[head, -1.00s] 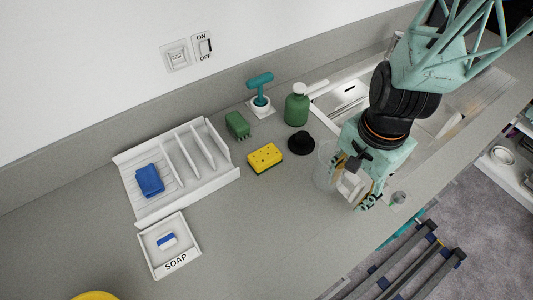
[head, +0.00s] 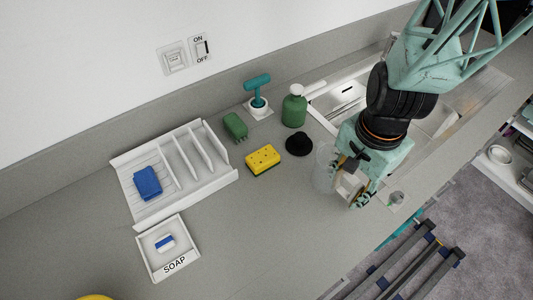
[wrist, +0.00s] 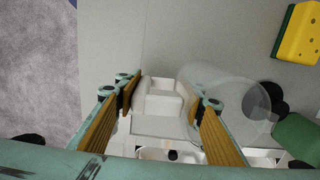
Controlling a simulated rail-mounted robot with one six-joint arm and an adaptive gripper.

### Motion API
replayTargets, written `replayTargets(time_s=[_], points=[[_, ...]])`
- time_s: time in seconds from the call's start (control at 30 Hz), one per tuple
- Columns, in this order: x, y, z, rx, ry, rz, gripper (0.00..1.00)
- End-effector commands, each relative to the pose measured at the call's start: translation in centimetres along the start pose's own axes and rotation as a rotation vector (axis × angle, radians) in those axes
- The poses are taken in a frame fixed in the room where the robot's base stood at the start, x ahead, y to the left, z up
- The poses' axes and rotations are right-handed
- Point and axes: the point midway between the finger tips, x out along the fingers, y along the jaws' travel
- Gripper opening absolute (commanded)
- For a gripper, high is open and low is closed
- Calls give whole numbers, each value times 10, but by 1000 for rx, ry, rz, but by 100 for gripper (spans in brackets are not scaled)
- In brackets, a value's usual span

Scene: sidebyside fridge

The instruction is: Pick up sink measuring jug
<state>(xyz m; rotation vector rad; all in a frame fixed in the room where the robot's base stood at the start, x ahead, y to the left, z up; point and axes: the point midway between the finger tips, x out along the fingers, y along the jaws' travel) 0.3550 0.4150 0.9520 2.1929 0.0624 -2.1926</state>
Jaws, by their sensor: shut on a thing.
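The measuring jug is a clear, see-through vessel (head: 324,170) with a white blocky handle, at the front edge of the sink area in the head view. In the wrist view its clear body (wrist: 238,98) lies to the right of the fingers, and its white handle (wrist: 160,97) is between them. My gripper (head: 352,180) is shut on the handle, and its fingers also show in the wrist view (wrist: 170,108). Whether the jug's base touches the counter cannot be told.
The sink (head: 345,95) lies behind my arm. A black round stopper (head: 299,145), green soap bottle (head: 295,108), yellow sponge (head: 263,159), green brush (head: 235,126) and teal-handled tool (head: 258,90) stand left of it. A white rack (head: 205,190) and soap tray (head: 185,235) lie further left.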

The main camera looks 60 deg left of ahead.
Motion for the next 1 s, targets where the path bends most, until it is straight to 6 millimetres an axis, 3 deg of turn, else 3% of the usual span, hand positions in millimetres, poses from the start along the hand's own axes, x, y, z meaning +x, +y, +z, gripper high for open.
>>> replayTargets(time_s=[0.37,0.77,1.0], points=[[-5,-1,1,-3,0,0,21],[-41,-3,2,-7,5,-6,21],[-42,30,-2,-5,4,-4,21]])
